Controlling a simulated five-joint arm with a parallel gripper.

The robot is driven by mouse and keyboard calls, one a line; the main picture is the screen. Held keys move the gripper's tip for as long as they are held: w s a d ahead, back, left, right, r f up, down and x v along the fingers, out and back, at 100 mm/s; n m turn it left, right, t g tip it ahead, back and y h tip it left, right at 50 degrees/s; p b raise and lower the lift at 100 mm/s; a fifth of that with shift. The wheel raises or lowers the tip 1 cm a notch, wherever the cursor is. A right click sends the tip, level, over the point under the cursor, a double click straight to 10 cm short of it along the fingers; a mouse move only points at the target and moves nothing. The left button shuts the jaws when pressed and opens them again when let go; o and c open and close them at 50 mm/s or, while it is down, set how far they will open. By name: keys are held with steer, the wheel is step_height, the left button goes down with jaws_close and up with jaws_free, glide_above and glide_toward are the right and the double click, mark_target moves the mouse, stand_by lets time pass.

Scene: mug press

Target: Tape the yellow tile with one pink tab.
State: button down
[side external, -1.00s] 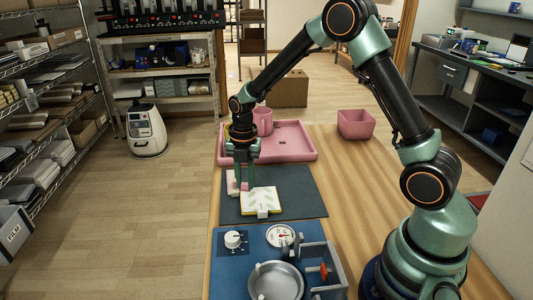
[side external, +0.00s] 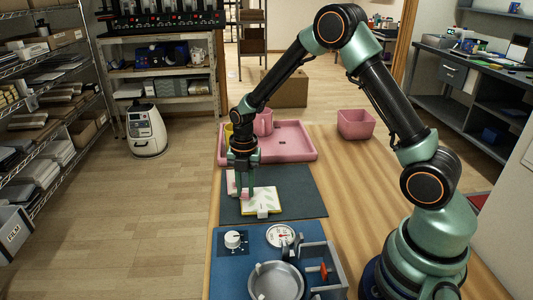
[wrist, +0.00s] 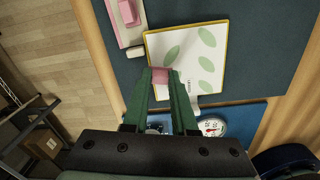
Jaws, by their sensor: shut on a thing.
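The yellow tile (side external: 264,198) lies on the dark mat; it has a white face with green leaf shapes and a yellow rim. It also shows in the wrist view (wrist: 205,62). My gripper (side external: 245,194), also in the wrist view (wrist: 160,80), points down at the tile's left side, its fingers shut on a pink tab (wrist: 161,75). The tab overlaps the tile's lower-left edge in the wrist view; I cannot tell if it touches. A white holder with a pink block (wrist: 128,12) lies left of the tile, partly behind my fingers in the side view (side external: 232,181).
A white block (side external: 262,213) sits at the tile's near edge. A pink tray (side external: 296,146) with a pink mug (side external: 263,122) stands behind the dark mat (side external: 300,205). A blue mat with a dial, gauge (side external: 280,235) and press frame is in front.

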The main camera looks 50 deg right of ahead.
steer(key=shift+f, duration=0.55)
stand_by(1.0)
steer(key=c, duration=0.6)
jaws_free()
steer(key=shift+c, duration=0.2)
step_height(320, 180, up, 12)
steer(key=s+a+r+m+t, duration=0.1)
steer(key=s+r+m+t, duration=0.1)
steer(key=s+r+m, duration=0.3)
steer(key=s+a+r+m+t, duration=0.1)
steer(key=s+r+m+t, duration=0.2)
steer(key=m, duration=1.6)
steer(key=s+r, duration=0.3)
steer(key=s, duration=0.4)
steer(key=shift+s+a, duration=0.15)
steer(key=shift+s, duration=0.25)
